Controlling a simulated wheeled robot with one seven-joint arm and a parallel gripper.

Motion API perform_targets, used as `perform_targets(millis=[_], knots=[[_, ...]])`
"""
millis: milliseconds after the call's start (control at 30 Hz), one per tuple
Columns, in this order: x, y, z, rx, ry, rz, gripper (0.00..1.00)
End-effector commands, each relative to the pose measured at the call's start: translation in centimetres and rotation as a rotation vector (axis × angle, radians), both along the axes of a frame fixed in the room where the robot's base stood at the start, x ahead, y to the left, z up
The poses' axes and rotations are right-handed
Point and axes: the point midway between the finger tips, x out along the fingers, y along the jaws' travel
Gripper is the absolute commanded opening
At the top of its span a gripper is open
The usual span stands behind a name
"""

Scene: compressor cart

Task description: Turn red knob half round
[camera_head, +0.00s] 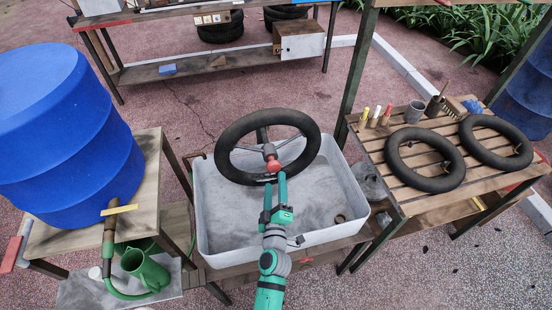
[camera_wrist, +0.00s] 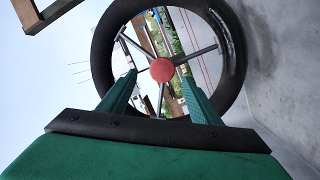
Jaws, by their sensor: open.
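The red knob (camera_head: 273,164) sits at the hub of a black spoked wheel (camera_head: 226,140) that stands in a grey tub. In the wrist view the knob (camera_wrist: 162,70) is a round red disc at the centre of the spokes, with the wheel's black rim (camera_wrist: 233,60) around it. My gripper (camera_head: 276,178) is just in front of the knob, coming from the near side. In the wrist view my gripper (camera_wrist: 158,92) has its two green fingers apart, one on each side below the knob. The head view does not show clearly whether the fingertips touch the knob.
The grey tub (camera_head: 222,256) surrounds the wheel's base. A blue barrel (camera_head: 65,135) on a table is at left, with a green watering can (camera_head: 145,270) below. A slatted table (camera_head: 400,185) at right holds two black tyres (camera_head: 425,160). A bench (camera_head: 190,68) stands behind.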

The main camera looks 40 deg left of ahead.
Motion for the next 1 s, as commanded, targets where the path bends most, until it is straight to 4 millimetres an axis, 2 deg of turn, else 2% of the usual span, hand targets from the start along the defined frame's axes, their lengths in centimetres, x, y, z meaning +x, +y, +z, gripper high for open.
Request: perform_targets(millis=[367,800,1000], knots=[[2.0,2.1,-0.3,-0.069,-0.045,0.046,0.58],[7.5,6.3,-0.3,-0.070,-0.047,0.046,0.58],[8.9,7.6,-0.4,-0.070,-0.045,0.046,0.58]])
